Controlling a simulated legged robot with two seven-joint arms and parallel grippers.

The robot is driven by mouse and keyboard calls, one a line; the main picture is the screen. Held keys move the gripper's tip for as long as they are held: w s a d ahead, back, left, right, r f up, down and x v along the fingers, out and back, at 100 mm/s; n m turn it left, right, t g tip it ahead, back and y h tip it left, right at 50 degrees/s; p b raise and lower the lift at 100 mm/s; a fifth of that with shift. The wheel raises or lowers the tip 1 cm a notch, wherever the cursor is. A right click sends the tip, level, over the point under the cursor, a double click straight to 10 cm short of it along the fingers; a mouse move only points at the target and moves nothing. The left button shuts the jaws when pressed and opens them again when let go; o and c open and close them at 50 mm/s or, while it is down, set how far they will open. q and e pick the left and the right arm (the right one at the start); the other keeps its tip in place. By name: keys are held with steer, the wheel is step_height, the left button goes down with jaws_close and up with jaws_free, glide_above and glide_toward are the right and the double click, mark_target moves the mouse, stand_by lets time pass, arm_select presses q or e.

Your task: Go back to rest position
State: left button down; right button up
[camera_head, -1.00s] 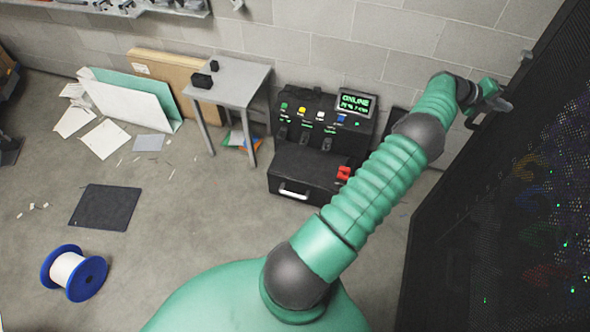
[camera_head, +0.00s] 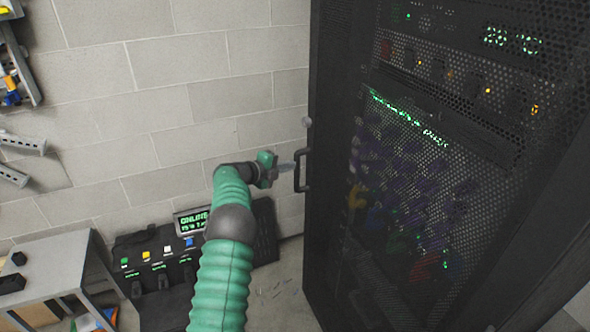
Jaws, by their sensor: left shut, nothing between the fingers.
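My left arm, green and ribbed, rises from the bottom of the head view. My left gripper (camera_head: 289,164) is shut and empty, with its tips close to the black handle (camera_head: 301,170) of the tall dark rack cabinet (camera_head: 334,130). I cannot tell whether the tips touch the handle. The cabinet's mesh door appears closed, and coloured cables and green lights show behind it. My right gripper is not in view.
A black console (camera_head: 150,251) with an ONLINE display (camera_head: 191,222) stands low by the block wall, partly hidden by my arm. A grey table (camera_head: 52,263) is at the lower left. A small patch of floor (camera_head: 277,300) is free between console and cabinet.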

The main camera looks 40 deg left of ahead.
arm_select(q)
step_height(320, 180, up, 5)
steer(key=d+n+y, duration=0.3)
steer(key=n+y, duration=0.1)
steer(key=n, duration=0.4)
steer(key=s+d+f+n+g+y, duration=0.1)
steer(key=s+d+f+n+g, duration=0.2)
steer(key=d, duration=0.4)
steer(key=s+d+f+n, duration=0.2)
steer(key=s+d+n, duration=0.15)
steer(key=d, duration=0.25)
steer(key=s+d+f+n+g+h, duration=0.2)
steer(key=s+d+f+g, duration=0.2)
steer(key=s+d, duration=0.8)
steer(key=s+d+f+n+g+h, duration=0.1)
steer(key=s+d+f+g, duration=0.3)
steer(key=s+d, duration=0.9)
steer(key=shift+s+f+n+g+h, duration=0.4)
steer(key=shift+s+f+n, duration=0.5)
steer(key=shift+f, duration=1)
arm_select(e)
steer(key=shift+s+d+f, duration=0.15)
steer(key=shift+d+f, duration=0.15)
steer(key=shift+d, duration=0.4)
